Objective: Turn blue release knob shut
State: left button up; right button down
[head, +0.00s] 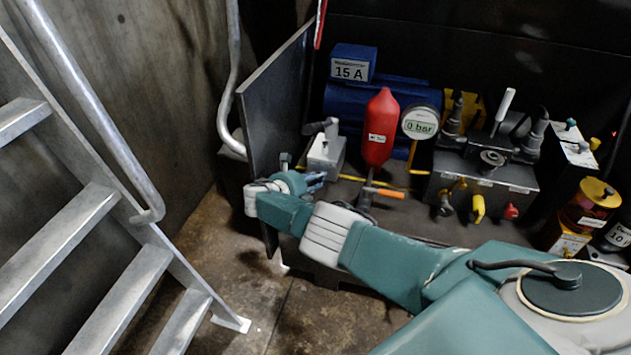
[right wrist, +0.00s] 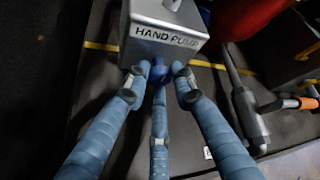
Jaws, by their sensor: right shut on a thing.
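The grey hand pump (head: 326,155) stands on the dark bench in the head view. Its block, labelled HAND PUMP (right wrist: 165,32), fills the top of the right wrist view. The blue release knob (right wrist: 158,72) shows as a small blue shape at the lower front of that block. My right gripper (head: 314,180) reaches in front of the pump. In the right wrist view its blue-wrapped fingers (right wrist: 158,84) close around the knob from both sides and below. The fingertips partly cover the knob, so its turn angle cannot be read. My left gripper is in neither view.
A red cylinder (head: 380,130) and a gauge reading 0 bar (head: 420,122) stand right of the pump. An orange-tipped lever (head: 385,192) lies close to my gripper's right. An upright dark panel (head: 275,95) is to the left, beyond it metal stairs (head: 85,230).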

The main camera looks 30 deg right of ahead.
jog(key=shift+w+r, duration=0.1)
jog(key=shift+r, duration=0.1)
jog(key=c, duration=1.7)
grip_release()
jog(key=shift+c, duration=0.2)
jog(key=shift+f, duration=0.1)
jog(key=shift+a, duration=0.1)
jog(key=shift+a, duration=0.4)
jog(key=v, duration=1.1)
jog(key=shift+s, duration=0.25)
